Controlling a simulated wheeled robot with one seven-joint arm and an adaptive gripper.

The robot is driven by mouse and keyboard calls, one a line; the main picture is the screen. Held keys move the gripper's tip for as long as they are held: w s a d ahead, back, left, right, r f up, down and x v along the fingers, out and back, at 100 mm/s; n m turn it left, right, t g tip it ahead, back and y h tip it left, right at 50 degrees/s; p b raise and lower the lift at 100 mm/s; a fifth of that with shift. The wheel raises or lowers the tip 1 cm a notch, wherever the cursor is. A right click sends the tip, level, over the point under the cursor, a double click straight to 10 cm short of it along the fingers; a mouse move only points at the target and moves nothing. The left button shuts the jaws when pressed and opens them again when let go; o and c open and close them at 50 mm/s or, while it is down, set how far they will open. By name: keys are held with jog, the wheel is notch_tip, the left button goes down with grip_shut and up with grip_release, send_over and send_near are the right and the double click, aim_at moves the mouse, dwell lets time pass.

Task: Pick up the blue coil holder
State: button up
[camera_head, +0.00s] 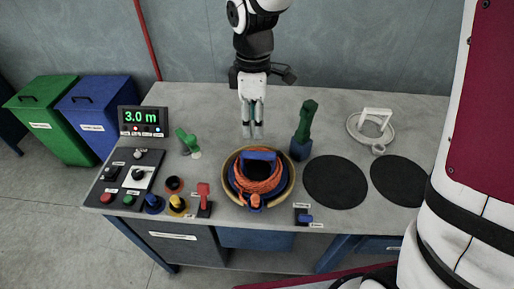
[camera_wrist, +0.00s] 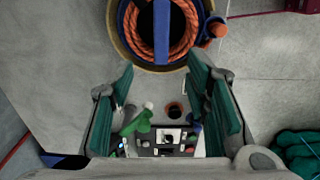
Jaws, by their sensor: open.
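The blue coil holder (camera_head: 258,155) sits on the workbench in the head view, with a coil of orange rope (camera_head: 262,185) wound in it. It stands inside a tan round rim (camera_head: 291,186), and a blue bar crosses its top. In the wrist view the holder's blue bar (camera_wrist: 161,30) lies at the top of the picture, beyond the fingertips. My gripper (camera_head: 252,136) is above the bench, behind the holder and apart from it. Its fingers point down. In the wrist view my gripper (camera_wrist: 163,72) is open, with nothing between its fingers.
A green post (camera_head: 303,130) stands right of my gripper. Two black round mats (camera_head: 335,182) and a white ring-shaped item (camera_head: 371,125) lie further right. Left are a 3.0 m display (camera_head: 142,121), a control panel (camera_head: 130,178), a small green item (camera_head: 187,140) and several knobs and levers.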

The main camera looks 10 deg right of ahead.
aim_at(258, 154)
notch_tip(258, 154, down, 8)
jog(key=shift+r, duration=0.1)
jog(key=shift+s+d+f+p, duration=0.1)
jog(key=shift+d+f+p, duration=0.05)
jog(key=shift+f, duration=0.75)
jog(key=shift+s+d+f+p, duration=0.1)
jog(key=shift+d+f+p, duration=0.1)
jog(key=shift+f, duration=0.75)
jog(key=shift+d+f+p, duration=0.15)
jog(key=shift+f, duration=0.75)
grip_shut()
